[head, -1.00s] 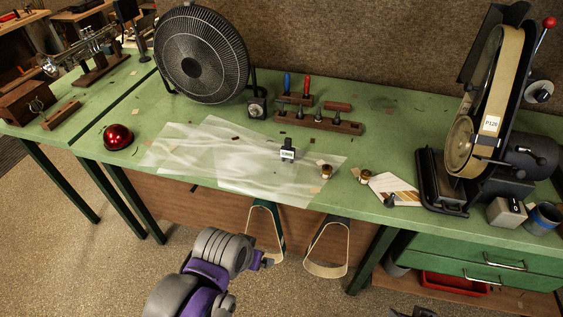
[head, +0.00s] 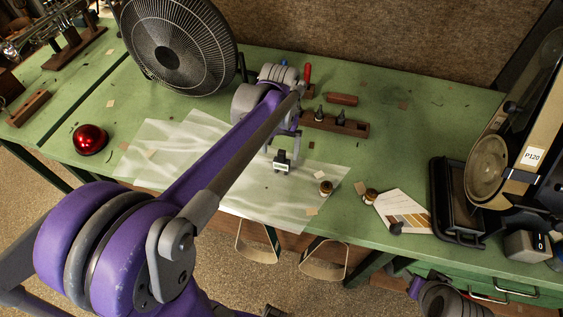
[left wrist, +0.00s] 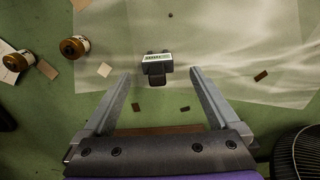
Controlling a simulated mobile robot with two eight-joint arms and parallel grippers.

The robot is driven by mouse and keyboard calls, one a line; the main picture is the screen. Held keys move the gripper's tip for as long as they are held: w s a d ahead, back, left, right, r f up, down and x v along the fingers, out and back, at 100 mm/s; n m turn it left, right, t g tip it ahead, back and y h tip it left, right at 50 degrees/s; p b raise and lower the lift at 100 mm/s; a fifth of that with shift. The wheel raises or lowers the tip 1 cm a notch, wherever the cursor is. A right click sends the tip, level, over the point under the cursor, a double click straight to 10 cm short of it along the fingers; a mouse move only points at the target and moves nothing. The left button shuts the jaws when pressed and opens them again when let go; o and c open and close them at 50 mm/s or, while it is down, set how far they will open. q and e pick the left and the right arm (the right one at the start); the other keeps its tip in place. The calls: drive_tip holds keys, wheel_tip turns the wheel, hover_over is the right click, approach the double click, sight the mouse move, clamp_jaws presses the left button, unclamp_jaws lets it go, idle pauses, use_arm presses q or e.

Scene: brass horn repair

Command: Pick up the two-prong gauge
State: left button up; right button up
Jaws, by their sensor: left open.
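The two-prong gauge (head: 281,162) is a small dark piece with a pale label on its face. It sits on the translucent sheet on the green bench. My left gripper (head: 283,143) is above the bench just behind it. In the left wrist view the gauge (left wrist: 157,64) appears between and slightly beyond the tips of my open left gripper (left wrist: 159,74). The jaws are empty, and no contact with the gauge shows. Part of my right arm shows at the bottom right of the head view, but its jaws do not.
A large fan (head: 180,48) stands behind my left arm. A wooden tool holder (head: 335,122) is behind the gauge. A belt sander (head: 487,172) stands far right, a red dome (head: 89,139) left.

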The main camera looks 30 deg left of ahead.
sight(282, 160)
use_arm(q)
wheel_tip(282, 160, down, 6)
drive_tip(key=shift+w+d+r, duration=0.15)
use_arm(e)
drive_tip(key=shift+w, duration=0.1)
use_arm(q)
drive_tip(key=shift+c, duration=0.2)
clamp_jaws()
idle(0.4)
